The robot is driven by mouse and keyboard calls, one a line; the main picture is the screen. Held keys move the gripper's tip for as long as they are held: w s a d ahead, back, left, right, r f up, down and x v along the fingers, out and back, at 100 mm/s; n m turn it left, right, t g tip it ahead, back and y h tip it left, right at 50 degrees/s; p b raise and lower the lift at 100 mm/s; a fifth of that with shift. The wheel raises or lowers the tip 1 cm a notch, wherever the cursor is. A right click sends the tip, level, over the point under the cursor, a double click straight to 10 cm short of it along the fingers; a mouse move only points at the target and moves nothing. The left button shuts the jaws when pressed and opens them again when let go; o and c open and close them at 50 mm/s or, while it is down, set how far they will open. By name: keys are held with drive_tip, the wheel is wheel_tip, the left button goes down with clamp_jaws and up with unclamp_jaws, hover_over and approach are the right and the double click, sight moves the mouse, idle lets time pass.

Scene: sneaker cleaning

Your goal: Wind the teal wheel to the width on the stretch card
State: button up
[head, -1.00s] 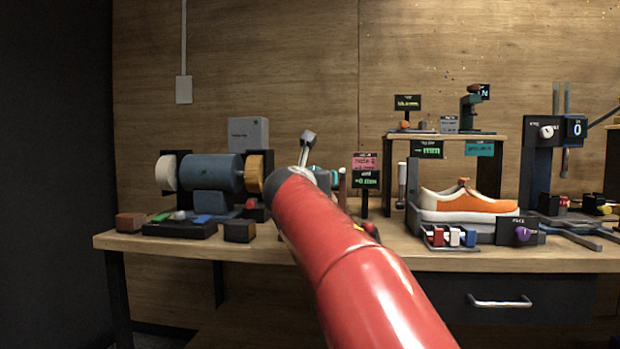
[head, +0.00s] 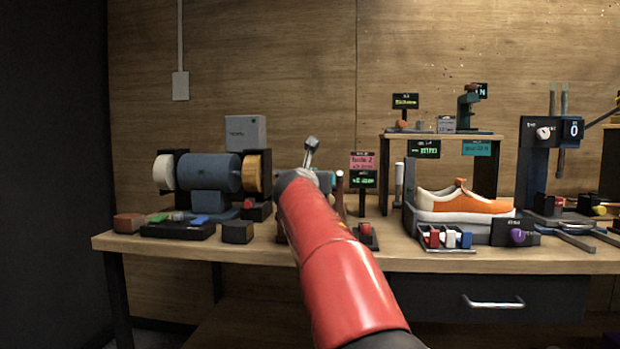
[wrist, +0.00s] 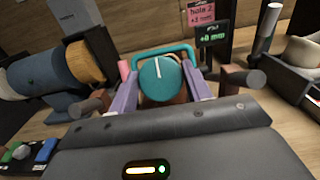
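The teal wheel (wrist: 161,80) faces the wrist camera, with a white mark pointing nearly straight up. A teal frame (wrist: 160,50) shows behind it. My gripper (wrist: 162,85) is in front, with one pale purple finger on each side of the wheel. The fingers are apart; I see no clear grip on the rim. In the head view my red arm hides most of the wheel. The pink stretch card (wrist: 202,12) reads "hole 2, +3 mm". The dark display (wrist: 211,36) below it seems to read +0 mm in green.
Brown posts with grey pegs stand left (wrist: 88,106) and right (wrist: 242,78) of the wheel. A blue polishing motor (head: 208,173) is to the left. An orange and white sneaker (head: 465,199) sits to the right. A small red-buttoned block (head: 366,232) lies near the table's front.

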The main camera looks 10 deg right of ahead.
drive_tip(key=c, duration=0.3)
drive_tip(key=shift+a+m+h, duration=0.15)
drive_tip(key=shift+m+h, duration=0.15)
drive_tip(key=shift+m, duration=0.3)
drive_tip(key=shift+c, duration=0.2)
drive_tip(key=shift+m+g+h, duration=0.6)
drive_tip(key=shift+m+h, duration=0.2)
drive_tip(key=shift+m, duration=0.8)
drive_tip(key=o, duration=1)
drive_tip(key=shift+c, duration=0.2)
drive_tip(key=b+v, duration=0.2)
drive_tip(key=v, duration=0.5)
drive_tip(key=shift+s+a, duration=0.15)
drive_tip(key=shift+s, duration=0.2)
drive_tip(key=shift+c, duration=0.2)
